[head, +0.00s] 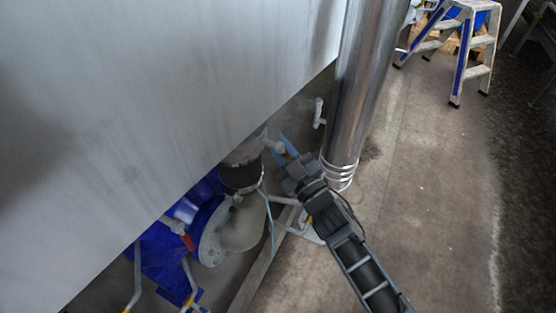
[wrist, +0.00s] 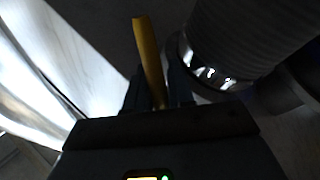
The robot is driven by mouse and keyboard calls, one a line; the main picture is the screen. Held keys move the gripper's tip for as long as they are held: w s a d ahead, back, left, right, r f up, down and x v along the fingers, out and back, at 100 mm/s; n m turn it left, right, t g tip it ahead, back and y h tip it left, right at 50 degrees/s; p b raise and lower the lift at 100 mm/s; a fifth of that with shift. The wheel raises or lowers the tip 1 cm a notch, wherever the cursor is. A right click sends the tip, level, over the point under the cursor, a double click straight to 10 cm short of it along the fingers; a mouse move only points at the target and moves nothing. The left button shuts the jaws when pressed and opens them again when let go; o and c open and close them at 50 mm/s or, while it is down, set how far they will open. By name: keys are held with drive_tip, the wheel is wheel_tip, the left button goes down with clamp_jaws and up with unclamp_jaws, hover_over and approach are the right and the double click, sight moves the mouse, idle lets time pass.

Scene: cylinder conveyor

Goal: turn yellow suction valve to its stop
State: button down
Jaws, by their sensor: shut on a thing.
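The yellow suction valve handle (wrist: 147,50) shows in the wrist view as a narrow bar, rising from between my fingers and leaning slightly left. My gripper (wrist: 157,88) is shut on its lower part, with a dark finger on each side. In the head view my gripper (head: 287,149) reaches in under the edge of the large grey tank, beside pale pipe fittings. The handle cannot be made out clearly there. The valve body is hidden behind my gripper in the wrist view.
A ribbed dark hose (wrist: 245,35) with a shiny metal clamp is close on the right in the wrist view. The grey tank (head: 170,90) overhangs the left. A steel column (head: 365,80) stands close behind my gripper. The floor at right is clear up to a step ladder (head: 462,45).

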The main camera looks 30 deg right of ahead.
drive_tip(key=shift+w+d+r+n+g+y+b, duration=0.2)
drive_tip(key=shift+r+n+y+b, duration=0.5)
drive_tip(key=shift+n+y+b, duration=1.85)
drive_tip(key=shift+w+d+r+n+g+y+b, duration=0.2)
drive_tip(key=shift+r+n+y+b, duration=0.55)
drive_tip(key=shift+n+y, duration=1.95)
drive_tip(key=shift+s+d+r+n+g+y+b, duration=0.2)
drive_tip(key=shift+r+n+y+b, duration=0.85)
drive_tip(key=shift+n, duration=3.1)
drive_tip(key=shift+w+a+f+b, duration=0.15)
drive_tip(key=shift+f+b, duration=0.15)
drive_tip(key=shift+b, duration=0.25)
drive_tip(key=c, duration=1.4)
unclamp_jaws()
drive_tip(key=shift+o, duration=0.2)
drive_tip(key=v, duration=0.7)
drive_tip(key=shift+s+d+f, duration=0.2)
drive_tip(key=shift+s+d, duration=0.05)
drive_tip(key=shift+s, duration=0.05)
